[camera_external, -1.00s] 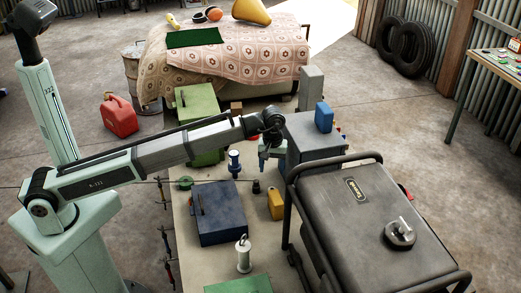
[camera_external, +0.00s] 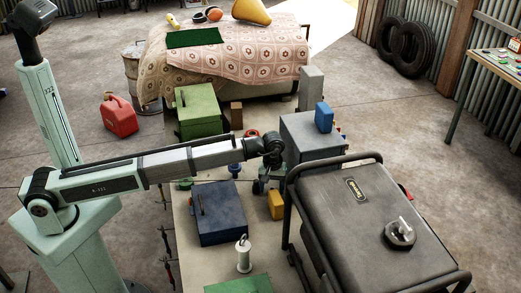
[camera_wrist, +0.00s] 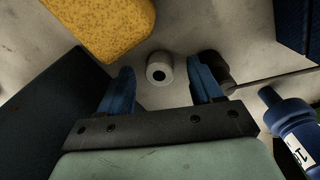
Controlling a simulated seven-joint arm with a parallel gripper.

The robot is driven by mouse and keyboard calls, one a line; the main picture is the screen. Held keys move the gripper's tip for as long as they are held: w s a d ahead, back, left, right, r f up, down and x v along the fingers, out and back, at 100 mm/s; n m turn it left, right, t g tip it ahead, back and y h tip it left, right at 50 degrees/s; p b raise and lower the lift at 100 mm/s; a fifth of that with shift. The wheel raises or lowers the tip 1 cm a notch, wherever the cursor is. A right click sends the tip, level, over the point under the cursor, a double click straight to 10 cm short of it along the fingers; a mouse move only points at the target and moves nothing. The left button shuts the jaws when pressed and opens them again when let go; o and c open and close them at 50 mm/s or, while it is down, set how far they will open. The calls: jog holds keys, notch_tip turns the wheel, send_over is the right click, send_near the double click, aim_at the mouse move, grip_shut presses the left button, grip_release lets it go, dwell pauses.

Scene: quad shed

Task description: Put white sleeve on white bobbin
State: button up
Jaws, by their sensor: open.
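The white bobbin (camera_external: 243,255) stands upright near the front of the bench in the external view, with a loop or knob at its top. A pale grey-white ring-shaped piece with a dark central hole, seemingly the white sleeve (camera_wrist: 159,70), shows in the wrist view. My gripper (camera_wrist: 162,88) is open, with its blue fingers either side of the sleeve and gaps on both sides. In the external view my gripper (camera_external: 262,185) is low over the bench, left of the grey cabinet. The sleeve is not discernible there.
A yellow block (camera_external: 276,206) stands close by; it also shows in the wrist view (camera_wrist: 105,25). A blue bobbin (camera_wrist: 290,125) and a dark round piece (camera_wrist: 222,72) are to the right.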

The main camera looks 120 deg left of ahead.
jog(key=shift+f, duration=0.1)
jog(key=shift+c, duration=0.2)
grip_shut()
dwell(0.4)
